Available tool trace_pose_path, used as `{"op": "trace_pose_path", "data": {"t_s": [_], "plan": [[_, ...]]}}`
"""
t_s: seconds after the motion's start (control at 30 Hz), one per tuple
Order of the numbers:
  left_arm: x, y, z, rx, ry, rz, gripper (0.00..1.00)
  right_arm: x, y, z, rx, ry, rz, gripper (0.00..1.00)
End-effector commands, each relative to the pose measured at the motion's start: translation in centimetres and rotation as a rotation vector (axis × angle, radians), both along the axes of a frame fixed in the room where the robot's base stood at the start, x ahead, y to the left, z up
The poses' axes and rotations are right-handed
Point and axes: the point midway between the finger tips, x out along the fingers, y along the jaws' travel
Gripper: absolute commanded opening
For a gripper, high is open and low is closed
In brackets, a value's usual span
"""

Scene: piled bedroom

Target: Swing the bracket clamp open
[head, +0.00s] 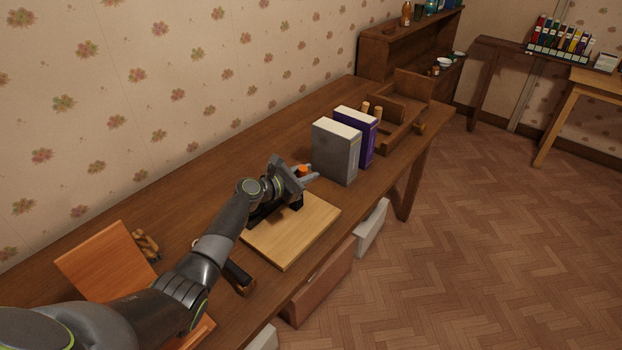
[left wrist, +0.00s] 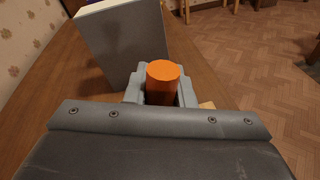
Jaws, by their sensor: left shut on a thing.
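The bracket clamp (head: 265,216) is a dark piece on a light wooden board (head: 300,240) on the long table; most of it is hidden behind my left gripper. Its orange grip (head: 302,170) shows between the fingers of my left gripper (head: 306,173). In the left wrist view the orange grip (left wrist: 163,82) stands as a short cylinder between the grey fingertips of the left gripper (left wrist: 162,92), which are shut on it. Whether the clamp arm is raised or lowered cannot be told. My right gripper is not in view.
A grey box (head: 335,152) and a purple box (head: 358,138) stand just beyond the board. A wooden tray (head: 403,125) lies farther back. An orange-brown panel (head: 105,262) leans at the near left. A dark-handled object (head: 238,275) lies near the front edge.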

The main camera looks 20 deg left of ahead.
Motion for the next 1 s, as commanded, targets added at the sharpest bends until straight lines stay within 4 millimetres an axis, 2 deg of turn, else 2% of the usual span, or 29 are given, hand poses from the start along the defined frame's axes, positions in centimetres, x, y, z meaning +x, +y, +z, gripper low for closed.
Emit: {"op": "trace_pose_path", "data": {"t_s": [0.4,0.93,0.97,1.0], "plan": [[0.4,1.3,0.2,-0.163,0.06,0.001,0.0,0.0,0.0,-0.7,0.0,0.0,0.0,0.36],[0.5,1.4,0.3,-0.183,0.067,0.002,0.0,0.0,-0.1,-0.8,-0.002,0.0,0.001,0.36],[0.5,1.4,0.3,-0.183,0.067,0.002,0.26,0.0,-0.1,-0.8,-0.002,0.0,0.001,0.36],[0.5,1.4,0.3,-0.182,0.066,0.002,0.31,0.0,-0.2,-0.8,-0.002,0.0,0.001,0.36]]}}
